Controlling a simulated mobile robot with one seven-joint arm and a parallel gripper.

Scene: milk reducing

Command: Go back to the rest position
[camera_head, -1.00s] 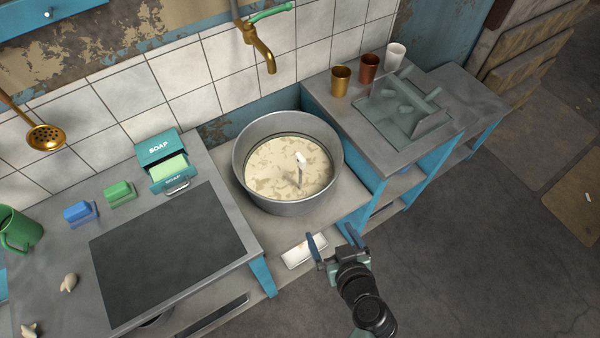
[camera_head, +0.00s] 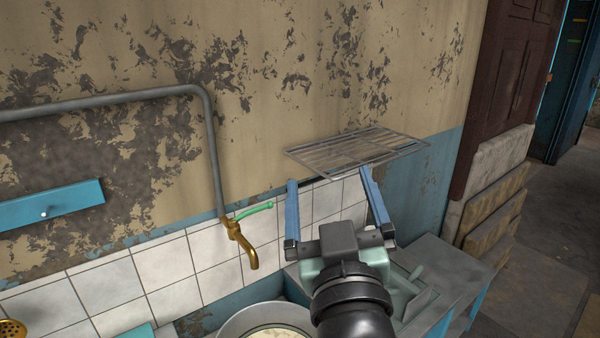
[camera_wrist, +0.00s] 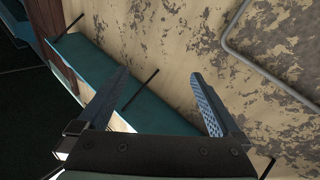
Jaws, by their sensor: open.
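My gripper (camera_head: 331,190) is raised in front of the tiled wall in the head view, to the right of the brass tap. Its two blue fingers are wide apart with nothing between them. In the wrist view my gripper (camera_wrist: 162,95) is also open and empty, facing the peeling wall. The large metal pot (camera_head: 262,318) shows only in part at the bottom edge of the head view, with pale contents inside.
A brass tap (camera_head: 240,245) with a green handle hangs from a grey pipe (camera_head: 215,150). A wire rack (camera_head: 355,150) is on the wall behind my gripper. A grey counter (camera_head: 450,268) is at the lower right. Stone-like slabs (camera_head: 490,190) lean at the right.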

